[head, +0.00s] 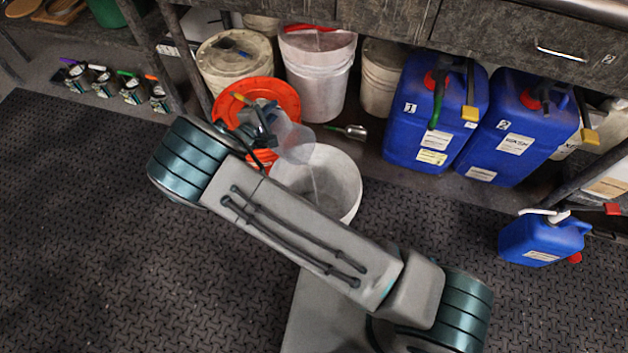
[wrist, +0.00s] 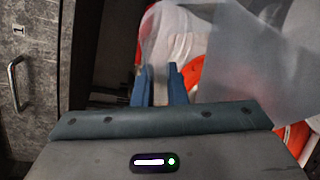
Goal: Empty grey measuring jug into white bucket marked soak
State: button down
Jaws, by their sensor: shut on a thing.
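The grey measuring jug (head: 293,143) is tilted over the white bucket (head: 346,185) on the floor mat. A thin pale stream falls from the jug into the bucket. No mark can be read on this bucket, and my arm hides part of its near side. My gripper (head: 268,122) is shut on the jug and holds it above the bucket's back left rim. In the wrist view, the blue fingers of my gripper (wrist: 160,84) are close together, and the translucent jug (wrist: 262,65) fills the upper right. The jug's contents cannot be seen.
An orange bucket (head: 285,94) stands just behind and left of the white bucket. A metal scoop (head: 354,131) lies behind the bucket. A small blue canister (head: 540,238) stands right.

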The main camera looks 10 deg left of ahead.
aim_at(284, 126)
jog(key=shift+s+d+r+m+t, duration=0.35)
jog(key=shift+d+r+m, duration=0.2)
jog(key=shift+r, duration=0.25)
dwell(1.8)
jog(key=shift+m+t, duration=0.25)
jog(key=shift+m, duration=0.4)
jog(key=shift+s+d+f+b, duration=0.5)
jog(key=shift+d+f+b, duration=0.05)
jog(key=shift+d+f, duration=0.2)
jog(key=shift+s+d+f+b, duration=0.5)
jog(key=shift+d+f+b, duration=0.05)
jog(key=shift+d+f, duration=0.2)
dwell(0.6)
jog(key=shift+s+d+r, duration=0.1)
jog(key=shift+d+r, duration=0.05)
jog(key=shift+r, duration=0.05)
jog(key=shift+a, duration=0.25)
jog(key=shift+n, duration=0.6)
jog(key=w+a+r+p, duration=0.2)
jog(key=r+p, duration=0.1)
jog(key=shift+w+a+r, duration=0.15)
jog(key=shift+a+r, duration=0.1)
jog(key=shift+a, duration=0.1)
jog(key=f, duration=0.1)
jog(key=a+f+n+g, duration=0.1)
jog(key=w+f+b, duration=0.1)
jog(key=shift+a+f, duration=0.1)
jog(key=shift+a, duration=0.15)
jog(key=shift+n, duration=0.3)
